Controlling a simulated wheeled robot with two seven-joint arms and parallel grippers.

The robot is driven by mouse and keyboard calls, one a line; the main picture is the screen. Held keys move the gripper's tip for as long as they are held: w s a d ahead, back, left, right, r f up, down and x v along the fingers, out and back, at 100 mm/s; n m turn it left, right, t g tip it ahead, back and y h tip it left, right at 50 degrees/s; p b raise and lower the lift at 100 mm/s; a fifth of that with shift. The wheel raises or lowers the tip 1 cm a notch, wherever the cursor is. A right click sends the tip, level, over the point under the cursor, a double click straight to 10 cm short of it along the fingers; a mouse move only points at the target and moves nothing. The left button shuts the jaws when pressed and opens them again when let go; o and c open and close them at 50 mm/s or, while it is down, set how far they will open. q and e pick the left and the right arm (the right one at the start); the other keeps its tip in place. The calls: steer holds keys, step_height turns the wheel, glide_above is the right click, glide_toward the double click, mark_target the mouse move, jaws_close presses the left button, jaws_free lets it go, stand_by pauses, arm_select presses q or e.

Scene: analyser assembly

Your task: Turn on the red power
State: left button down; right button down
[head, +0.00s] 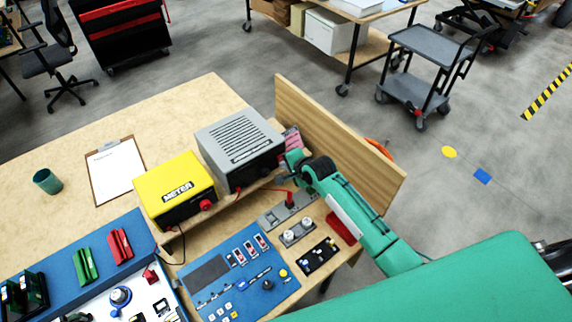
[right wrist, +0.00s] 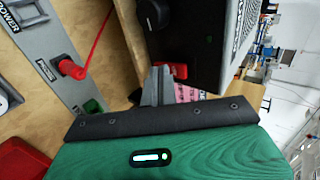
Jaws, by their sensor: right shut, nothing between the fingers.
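The grey vented box (head: 240,148) stands on the wooden shelf, and its dark front face (right wrist: 195,35) fills the upper middle of the right wrist view. A small red part (right wrist: 179,70), which looks like a switch, sits low on that face, partly hidden by my fingers. My right gripper (head: 287,179) is shut and empty in front of the box; its fingertips (right wrist: 158,72) appear right beside the red part. I cannot tell whether they touch. The switch's position is not clear. My left gripper is out of view.
A grey panel marked POWER (right wrist: 22,17) carries a red plug (right wrist: 71,69) with a red cable. The yellow METER box (head: 176,188) stands left of the grey box. A wooden board (head: 340,140) rises behind. A blue control panel (head: 240,277) lies in front.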

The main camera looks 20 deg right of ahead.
steer(key=shift+w+a+t+y+b, duration=0.15)
steer(key=shift+t+y+b, duration=0.25)
steer(key=shift+t+b, duration=0.65)
steer(key=shift+w+g, duration=0.1)
steer(key=shift+g, duration=0.15)
